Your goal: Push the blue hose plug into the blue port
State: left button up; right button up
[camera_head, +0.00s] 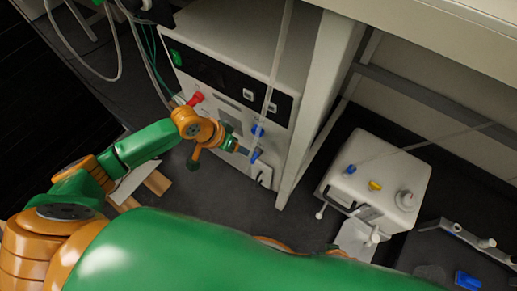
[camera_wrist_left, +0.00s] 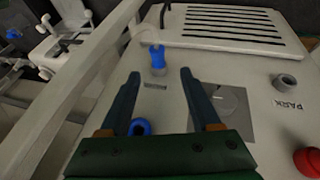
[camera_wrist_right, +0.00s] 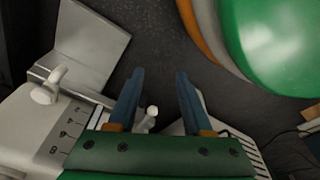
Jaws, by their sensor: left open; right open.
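The white machine (camera_head: 235,50) has two blue parts on its front, an upper one (camera_head: 257,130) and a lower one (camera_head: 255,156). In the left wrist view, a blue piece (camera_wrist_left: 157,57) stands on a pale collar above a small dark label. A blue ring with a dark centre (camera_wrist_left: 140,127) shows beside the left-hand finger. I cannot tell for sure which is plug and which is port. My left gripper (camera_head: 240,149) is open and empty at the machine front; its fingers (camera_wrist_left: 158,75) also show in its wrist view. My right gripper (camera_wrist_right: 156,75) is open and empty.
A red part (camera_head: 195,98) and a grey PARK fitting (camera_wrist_left: 287,81) share the machine front. A clear hose (camera_head: 275,65) hangs before it. A table leg (camera_head: 305,115) stands close right. A white device (camera_head: 390,165) with blue and yellow caps sits further right.

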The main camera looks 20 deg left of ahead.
pick_arm(q)
jog(key=b+x, duration=0.1)
jog(key=x, duration=0.2)
jog(key=b+x, duration=0.2)
jog(key=x, duration=0.1)
jog(key=shift+s+d+f, duration=0.1)
jog(key=shift+s+f, duration=0.1)
jog(key=shift+d+f+b, duration=0.1)
jog(key=shift+b, duration=0.2)
jog(key=shift+w, duration=0.1)
grip_shut()
pick_arm(e)
jog(key=w+a+r, duration=0.1)
jog(key=w+r, duration=0.3)
jog(key=r, duration=0.4)
jog(key=shift+w+t, duration=0.15)
jog(key=shift+t, duration=0.25)
pick_arm(q)
jog(key=s+p, duration=0.1)
jog(key=s+a+p, duration=0.1)
jog(key=p, duration=0.1)
jog(key=shift+s, duration=0.35)
pick_arm(e)
jog(key=v, duration=0.3)
jog(key=shift+w+a+r, duration=0.1)
jog(key=shift+w, duration=0.25)
